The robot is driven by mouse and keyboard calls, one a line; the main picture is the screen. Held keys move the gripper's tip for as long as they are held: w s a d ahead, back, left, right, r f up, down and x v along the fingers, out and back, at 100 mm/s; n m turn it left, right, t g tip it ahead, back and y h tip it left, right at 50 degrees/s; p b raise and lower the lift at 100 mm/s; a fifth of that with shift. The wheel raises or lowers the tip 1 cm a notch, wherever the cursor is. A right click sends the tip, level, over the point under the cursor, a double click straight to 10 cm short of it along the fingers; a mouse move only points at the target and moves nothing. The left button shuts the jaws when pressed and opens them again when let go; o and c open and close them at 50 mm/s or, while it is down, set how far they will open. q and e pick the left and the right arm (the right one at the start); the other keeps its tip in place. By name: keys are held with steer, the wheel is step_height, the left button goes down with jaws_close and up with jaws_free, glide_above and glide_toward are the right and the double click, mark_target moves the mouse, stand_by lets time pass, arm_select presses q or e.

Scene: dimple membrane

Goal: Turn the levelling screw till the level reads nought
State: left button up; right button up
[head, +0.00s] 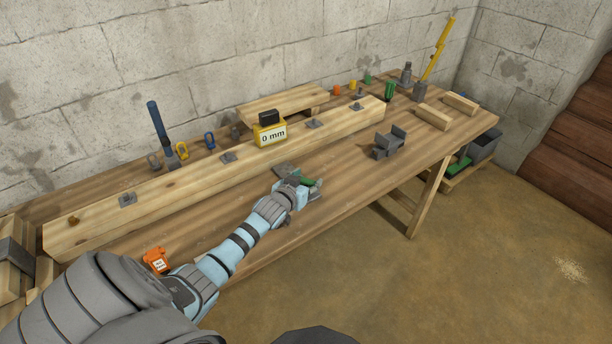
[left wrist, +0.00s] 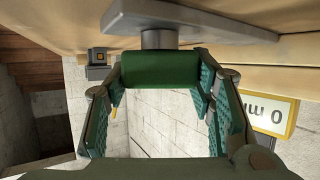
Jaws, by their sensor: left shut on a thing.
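The level is a yellow box (head: 270,131) with a dark top on the long timber beam (head: 190,180); its display reads "0 mm". The same display shows upside down in the left wrist view (left wrist: 267,111). The levelling screw has a green knob (left wrist: 160,68) on a grey shaft, joined to a grey block (left wrist: 190,14). My left gripper (head: 307,184) is at the bench's front edge, below the beam. In the left wrist view its green fingers close on both sides of the knob. The fingers partly hide the screw in the head view. My right gripper is out of view.
A grey bracket (head: 390,143) stands right of my left gripper on the bench (head: 350,165). An orange device (head: 157,260) lies at the front left. Clamps and small parts stand behind the beam. Two short wood blocks (head: 433,117) lie to the right.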

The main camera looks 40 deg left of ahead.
arm_select(q)
steer(key=shift+h, duration=0.3)
steer(key=o, duration=1.2)
steer(key=v, duration=1.2)
steer(key=shift+s, duration=0.1)
steer(key=shift+f, duration=0.1)
